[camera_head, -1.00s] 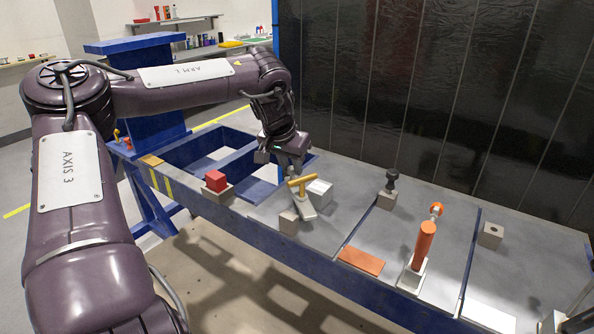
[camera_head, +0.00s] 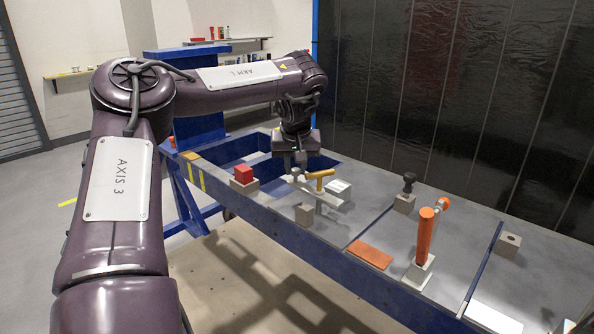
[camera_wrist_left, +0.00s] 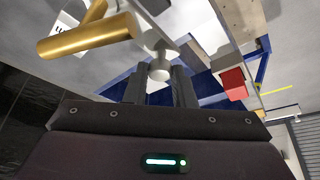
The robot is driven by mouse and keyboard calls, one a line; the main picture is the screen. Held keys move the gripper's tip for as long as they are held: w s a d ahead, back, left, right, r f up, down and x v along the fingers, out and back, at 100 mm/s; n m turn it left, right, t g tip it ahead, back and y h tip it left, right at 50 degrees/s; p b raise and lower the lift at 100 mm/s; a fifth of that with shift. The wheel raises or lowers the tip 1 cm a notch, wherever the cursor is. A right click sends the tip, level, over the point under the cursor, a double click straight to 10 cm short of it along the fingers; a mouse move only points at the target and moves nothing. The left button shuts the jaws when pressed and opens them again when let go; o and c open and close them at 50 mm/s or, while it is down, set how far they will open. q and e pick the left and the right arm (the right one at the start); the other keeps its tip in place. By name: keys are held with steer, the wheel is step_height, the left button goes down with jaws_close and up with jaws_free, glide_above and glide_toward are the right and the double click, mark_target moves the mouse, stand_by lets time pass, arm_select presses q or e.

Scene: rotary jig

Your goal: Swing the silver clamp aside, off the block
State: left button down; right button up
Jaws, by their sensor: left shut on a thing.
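The silver clamp (camera_head: 326,199) is a flat bar with a yellow handle (camera_head: 321,175) and a round silver knob at its far-left end. In the left wrist view the knob (camera_wrist_left: 160,66) sits between my fingers, beside the gold-yellow handle (camera_wrist_left: 88,37). My left gripper (camera_head: 296,170) is shut on this knob, pointing down. A pale labelled block (camera_head: 340,187) stands just right of the bar; a plain grey block (camera_head: 304,214) stands in front of it. I cannot tell whether the bar still overlaps the pale block. My right gripper is not in view.
A red cube (camera_head: 243,173) on a grey base stands left of the clamp. To the right are a black knob (camera_head: 408,182), an orange plate (camera_head: 370,255) and an upright orange cylinder (camera_head: 425,235). The blue frame (camera_head: 265,215) edges the bench.

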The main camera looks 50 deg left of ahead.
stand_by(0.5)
arm_select(q)
steer(key=c, duration=1.5)
jaws_free()
steer(key=shift+s, duration=0.1)
steer(key=b+v, duration=0.1)
steer(key=v, duration=0.7)
steer(key=shift+f, duration=0.1)
